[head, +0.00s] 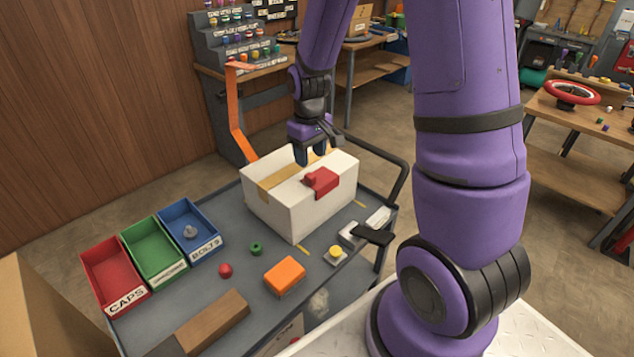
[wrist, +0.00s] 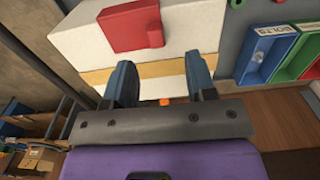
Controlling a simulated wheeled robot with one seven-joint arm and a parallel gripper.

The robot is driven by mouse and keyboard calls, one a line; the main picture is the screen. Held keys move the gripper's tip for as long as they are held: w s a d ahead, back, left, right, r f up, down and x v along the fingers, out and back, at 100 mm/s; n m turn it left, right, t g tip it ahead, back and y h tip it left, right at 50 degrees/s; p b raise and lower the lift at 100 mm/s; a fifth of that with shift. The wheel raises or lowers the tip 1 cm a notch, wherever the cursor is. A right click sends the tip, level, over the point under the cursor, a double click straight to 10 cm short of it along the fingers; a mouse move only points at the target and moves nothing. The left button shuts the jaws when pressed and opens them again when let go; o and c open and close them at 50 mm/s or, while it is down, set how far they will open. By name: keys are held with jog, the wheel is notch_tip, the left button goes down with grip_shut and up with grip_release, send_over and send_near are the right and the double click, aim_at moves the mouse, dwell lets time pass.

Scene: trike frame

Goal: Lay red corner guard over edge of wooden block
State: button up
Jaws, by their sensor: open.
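The red corner guard (head: 321,181) sits over the near top edge of a white box (head: 291,215), with a small raised part on top. In the wrist view the red guard (wrist: 130,26) lies on the white box beyond my fingers, a little left of centre. My gripper (head: 315,157) is open and empty, above the far part of the box and apart from the guard. Its two spread fingers also show in the wrist view (wrist: 161,82). The wooden block (head: 213,321) lies on the grey cart at the front, well away from my gripper.
Red (head: 113,272), green (head: 152,247) and blue (head: 188,230) bins stand along the cart's left side. An orange block (head: 284,275), a red ball (head: 225,270), a green ring (head: 255,248) and a yellow button (head: 335,252) lie between box and wooden block. An orange strip (head: 240,120) rises behind the box.

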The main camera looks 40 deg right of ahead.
aim_at(312, 176)
notch_tip(312, 176, down, 3)
jog(key=shift+r, duration=0.1)
jog(key=shift+w+d+f, duration=0.1)
jog(key=shift+d+f, duration=0.1)
jog(key=shift+f, duration=1.2)
jog(key=shift+w+d+f, duration=0.1)
jog(key=shift+d+f, duration=0.05)
jog(key=shift+f, duration=1.25)
grip_shut()
